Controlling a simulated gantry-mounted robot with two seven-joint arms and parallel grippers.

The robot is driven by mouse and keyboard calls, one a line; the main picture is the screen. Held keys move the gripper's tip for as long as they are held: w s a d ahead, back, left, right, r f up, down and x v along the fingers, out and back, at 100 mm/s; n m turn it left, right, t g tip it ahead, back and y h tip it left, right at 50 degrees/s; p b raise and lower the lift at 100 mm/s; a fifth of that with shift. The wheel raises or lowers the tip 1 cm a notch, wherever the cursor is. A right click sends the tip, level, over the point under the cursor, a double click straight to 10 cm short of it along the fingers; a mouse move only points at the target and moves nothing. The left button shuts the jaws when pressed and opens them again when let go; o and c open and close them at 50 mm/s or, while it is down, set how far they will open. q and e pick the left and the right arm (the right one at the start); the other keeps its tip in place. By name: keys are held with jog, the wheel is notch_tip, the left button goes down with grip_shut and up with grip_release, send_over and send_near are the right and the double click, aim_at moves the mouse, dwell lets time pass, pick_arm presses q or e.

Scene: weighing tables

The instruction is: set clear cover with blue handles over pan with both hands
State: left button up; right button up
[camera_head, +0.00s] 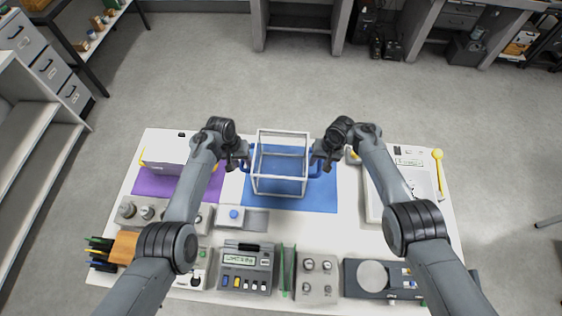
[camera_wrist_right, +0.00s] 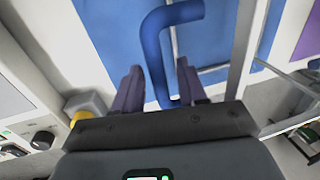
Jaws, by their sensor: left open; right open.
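The clear cover (camera_head: 280,177) is a box of pale edges with see-through sides. It stands on a blue mat (camera_head: 322,203) at the middle of the table, with a blue handle on its left and right sides. My left gripper (camera_head: 243,161) is open at the left handle. My right gripper (camera_head: 320,163) is open at the right handle (camera_head: 315,170). In the right wrist view, the blue handle (camera_wrist_right: 156,50) lies between the open fingers of my right gripper (camera_wrist_right: 166,88). A round pale pan (camera_head: 373,275) sits on a dark scale at the front right.
A white tray (camera_head: 372,204) is at right, beside a yellow-ended tool (camera_head: 438,160). A keypad device (camera_head: 246,268) and a pen holder (camera_head: 123,248) line the front.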

pick_arm(q)
jog(key=shift+f, duration=0.25)
pick_arm(e)
jog(key=shift+f, duration=0.25)
pick_arm(q)
grip_shut()
pick_arm(e)
grip_shut()
pick_arm(q)
jog(key=shift+r, duration=0.1)
pick_arm(e)
jog(key=shift+r, duration=0.1)
dwell(0.7)
